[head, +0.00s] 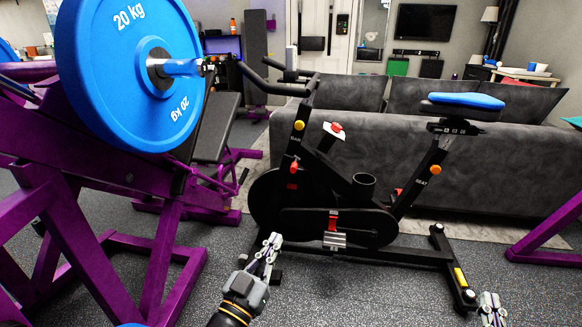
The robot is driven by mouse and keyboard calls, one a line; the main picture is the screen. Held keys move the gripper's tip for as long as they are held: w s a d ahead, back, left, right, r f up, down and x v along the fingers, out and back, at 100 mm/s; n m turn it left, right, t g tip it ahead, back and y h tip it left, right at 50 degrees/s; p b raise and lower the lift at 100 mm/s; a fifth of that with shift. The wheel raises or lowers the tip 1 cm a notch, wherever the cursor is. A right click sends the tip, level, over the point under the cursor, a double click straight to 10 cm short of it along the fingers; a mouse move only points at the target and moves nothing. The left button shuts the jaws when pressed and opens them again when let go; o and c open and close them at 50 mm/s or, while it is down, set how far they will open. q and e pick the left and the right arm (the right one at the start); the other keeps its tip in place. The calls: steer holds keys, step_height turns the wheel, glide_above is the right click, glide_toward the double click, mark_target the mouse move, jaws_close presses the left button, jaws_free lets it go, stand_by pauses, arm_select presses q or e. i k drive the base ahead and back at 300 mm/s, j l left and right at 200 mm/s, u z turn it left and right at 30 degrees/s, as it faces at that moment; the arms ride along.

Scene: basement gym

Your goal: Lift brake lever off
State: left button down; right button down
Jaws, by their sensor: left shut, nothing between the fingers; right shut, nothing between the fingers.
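A black exercise bike (325,222) stands on the floor in the middle of the head view. A red knob (336,127) sits on a small white and black plate on its frame, behind the handlebar post. A second red part (293,168) is lower on the front post. I cannot tell for certain which is the brake lever. My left gripper (272,241) is shut and empty, in front of the bike's lower front, below both red parts and apart from them in the picture. My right gripper (491,297) is shut and empty at the bottom right, by the rear foot.
A purple weight rack (160,270) with a large blue 20 kg plate (110,60) fills the left side. A grey sofa (470,165) stands close behind the bike. A purple frame (550,240) is at the right edge. Speckled floor (390,295) is clear in front of the bike.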

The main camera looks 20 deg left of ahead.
mark_target(293, 169)
steer(key=i+l+u, duration=0.1)
steer(key=i+u, duration=0.2)
steer(key=u, duration=0.2)
steer(key=i+l+u, duration=0.2)
steer(key=u, duration=0.3)
steer(key=i+l+u, duration=0.25)
steer(key=u, duration=0.25)
steer(key=l, duration=0.1)
